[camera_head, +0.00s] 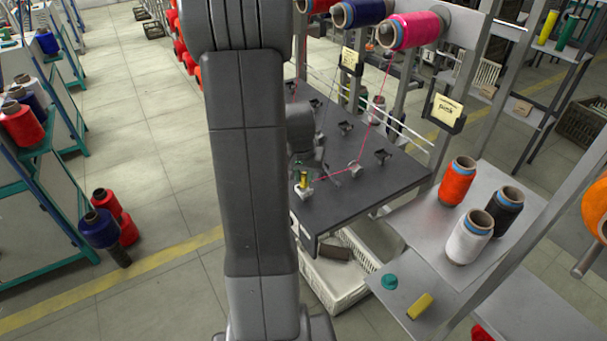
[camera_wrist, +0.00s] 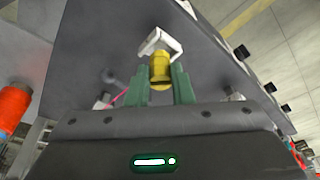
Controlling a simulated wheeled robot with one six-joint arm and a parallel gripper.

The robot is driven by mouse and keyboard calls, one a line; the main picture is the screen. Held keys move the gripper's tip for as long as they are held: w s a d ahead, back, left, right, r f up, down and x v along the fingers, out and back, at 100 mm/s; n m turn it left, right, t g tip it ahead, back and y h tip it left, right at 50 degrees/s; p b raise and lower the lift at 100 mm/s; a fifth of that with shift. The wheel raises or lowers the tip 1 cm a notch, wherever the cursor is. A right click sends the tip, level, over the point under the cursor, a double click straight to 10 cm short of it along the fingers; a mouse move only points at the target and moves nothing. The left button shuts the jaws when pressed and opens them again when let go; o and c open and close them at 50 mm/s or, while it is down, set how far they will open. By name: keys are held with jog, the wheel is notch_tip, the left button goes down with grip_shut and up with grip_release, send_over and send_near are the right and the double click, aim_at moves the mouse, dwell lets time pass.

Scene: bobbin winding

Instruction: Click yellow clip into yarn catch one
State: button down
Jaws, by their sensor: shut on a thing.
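The yellow clip (camera_wrist: 160,70) is between the two green fingers of my gripper (camera_wrist: 160,86) in the wrist view. My gripper is shut on it. A white bracket-like yarn catch (camera_wrist: 158,42) on the dark plate is right at the clip's far end. I cannot tell whether the clip is seated in it. In the head view the yellow clip (camera_head: 303,179) shows at the plate's near left corner, beside a pale catch (camera_head: 303,193). My arm hides part of this area.
The dark plate (camera_head: 350,195) carries several small black holders and another pale catch (camera_head: 355,171) with pink yarn. A white crate (camera_head: 345,285) stands below. A shelf (camera_head: 425,240) at right holds orange, black and white cones. A pink bobbin (camera_head: 415,30) hangs above.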

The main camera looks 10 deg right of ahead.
jog(key=shift+s+b+x, duration=0.2)
jog(key=shift+b+x, duration=0.6)
jog(key=shift+x, duration=0.15)
jog(key=c, duration=1.2)
grip_release()
jog(key=shift+a, duration=0.1)
jog(key=v, duration=1.4)
jog(key=shift+f+b, duration=0.1)
jog(key=shift+b, duration=0.25)
